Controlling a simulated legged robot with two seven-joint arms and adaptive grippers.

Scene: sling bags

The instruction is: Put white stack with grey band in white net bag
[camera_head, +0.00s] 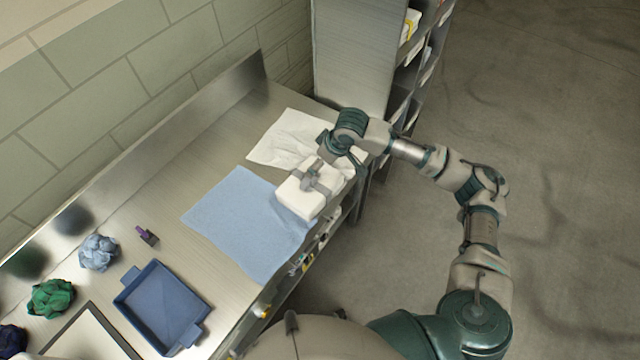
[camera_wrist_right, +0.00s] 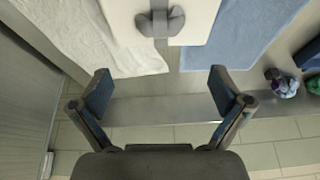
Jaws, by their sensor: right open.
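The white stack with its grey band (camera_head: 303,201) sits near the counter's front edge, by the edge of the blue cloth. In the right wrist view the stack (camera_wrist_right: 198,22) shows at the top with a rounded grey piece on the band. A white cloth-like sheet (camera_head: 276,147), perhaps the white net bag, lies flat behind it and at left in the wrist view (camera_wrist_right: 120,45); I cannot make out a net. My right gripper (camera_head: 343,157) is above the white sheet, beside the stack. Its fingers (camera_wrist_right: 159,80) are apart and empty. My left gripper is not in view.
A blue cloth (camera_head: 235,215) lies flat on the steel counter (camera_head: 190,165). A blue tray (camera_head: 160,305), a green bundle (camera_head: 50,298), a pale blue bundle (camera_head: 98,252) and a small purple item (camera_head: 147,235) are toward the left. A grey cabinet (camera_head: 350,55) stands at the counter's far end.

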